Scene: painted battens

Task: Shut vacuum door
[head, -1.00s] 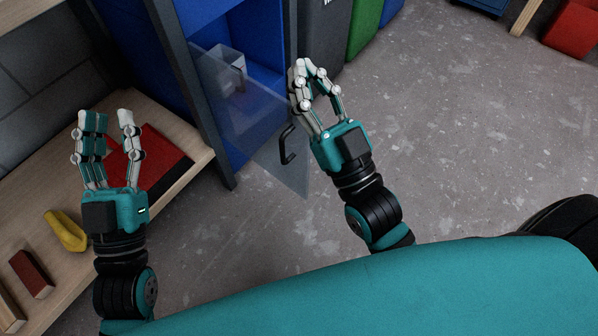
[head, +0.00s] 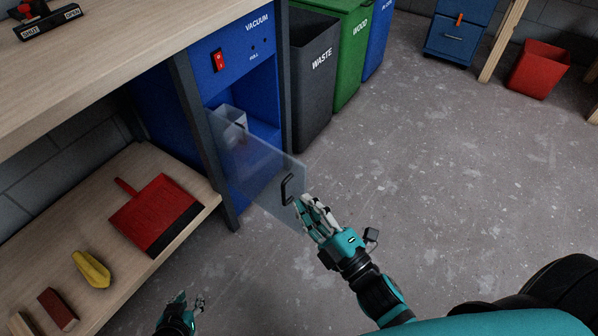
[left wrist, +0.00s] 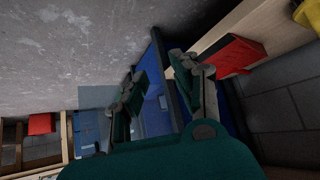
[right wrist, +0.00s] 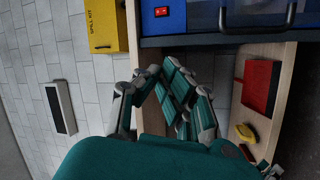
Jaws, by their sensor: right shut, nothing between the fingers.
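The vacuum cabinet's door is a clear panel (head: 262,172) with a black handle (head: 287,189). It stands swung open from the blue vacuum cabinet (head: 232,52) in the head view. A pale bin (head: 232,118) sits inside the bay, partly seen through the panel. My right gripper (head: 308,207) is shut and empty, its fingertips beside the panel's outer edge, just below the handle. I cannot tell whether it touches. Its fingers also show in the right wrist view (right wrist: 150,75). My left gripper (head: 187,302) is low at the bottom of the head view; its fingers stand apart in the left wrist view (left wrist: 165,75).
A wooden shelf (head: 120,265) at left holds a red dustpan (head: 155,212), a yellow object (head: 92,268) and a brown block (head: 57,308). A waste bin (head: 313,85) and a green wood bin (head: 352,60) stand right of the cabinet.

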